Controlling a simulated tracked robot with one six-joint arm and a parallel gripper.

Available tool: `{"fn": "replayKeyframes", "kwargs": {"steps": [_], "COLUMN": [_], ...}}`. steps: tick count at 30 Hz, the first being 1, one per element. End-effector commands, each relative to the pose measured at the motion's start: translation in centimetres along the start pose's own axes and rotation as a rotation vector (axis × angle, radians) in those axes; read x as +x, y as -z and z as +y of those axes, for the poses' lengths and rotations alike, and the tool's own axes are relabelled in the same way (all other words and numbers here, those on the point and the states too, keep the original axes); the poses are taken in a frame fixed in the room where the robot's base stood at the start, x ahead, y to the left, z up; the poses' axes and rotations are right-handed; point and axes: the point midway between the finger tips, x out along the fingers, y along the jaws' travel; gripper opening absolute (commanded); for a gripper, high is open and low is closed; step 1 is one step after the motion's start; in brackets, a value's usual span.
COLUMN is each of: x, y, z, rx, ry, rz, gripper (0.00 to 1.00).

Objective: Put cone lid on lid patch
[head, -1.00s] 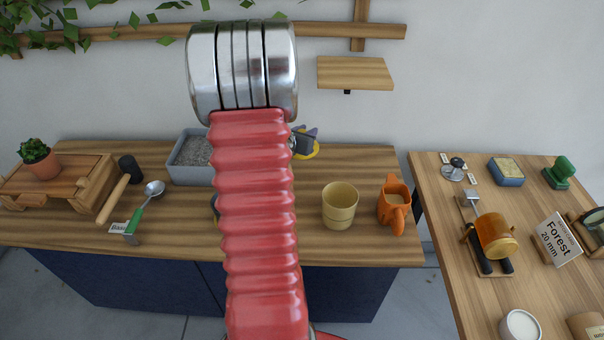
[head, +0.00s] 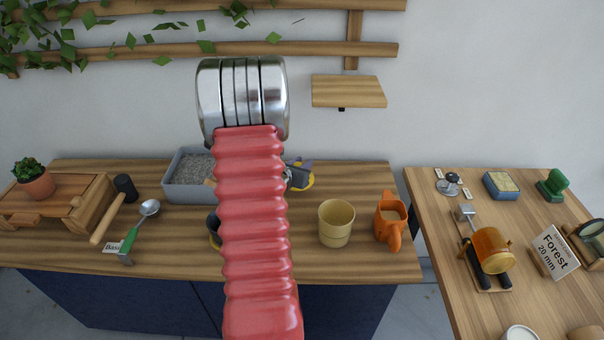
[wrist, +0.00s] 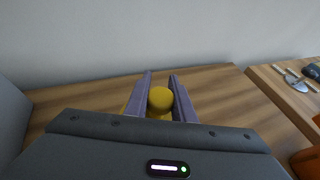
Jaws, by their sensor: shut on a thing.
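The cone lid (wrist: 160,98) shows in the wrist view as a round yellow knob between the two purple-grey fingers of my gripper (wrist: 160,80). More yellow shows low beside the left finger. My gripper is shut on the lid. In the head view my gripper (head: 299,170) shows just right of my red arm, with the lid's yellow edge (head: 307,185) under it, near the back of the wooden bench. I cannot tell whether the lid touches the bench. I cannot make out the lid patch; my gripper and arm hide part of the bench.
A grey gravel-filled tray (head: 180,192) stands left of my arm. A dark thing with a yellow edge (head: 214,230) is partly hidden behind my arm. A beige cup (head: 336,224) and an orange mug (head: 390,220) stand to the right. A wall shelf (head: 348,92) hangs above.

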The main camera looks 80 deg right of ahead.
Motion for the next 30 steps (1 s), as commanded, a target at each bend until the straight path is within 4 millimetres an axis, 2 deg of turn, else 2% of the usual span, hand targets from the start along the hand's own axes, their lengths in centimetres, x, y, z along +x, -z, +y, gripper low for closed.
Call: {"fn": "replayKeyframes", "kwargs": {"steps": [12, 25, 26, 30], "x": [1.5, 1.6, 1.6, 1.6], "y": [3.6, 4.0, 4.0, 4.0], "z": [0.0, 0.0, 0.0, 0.0], "rx": [-0.001, -0.001, -0.001, -0.001], "ry": [0.0, 0.0, 0.0, 0.0], "rz": [0.001, 0.001, 0.001, 0.001], "gripper": [0.0, 0.0, 0.24, 0.34]}}
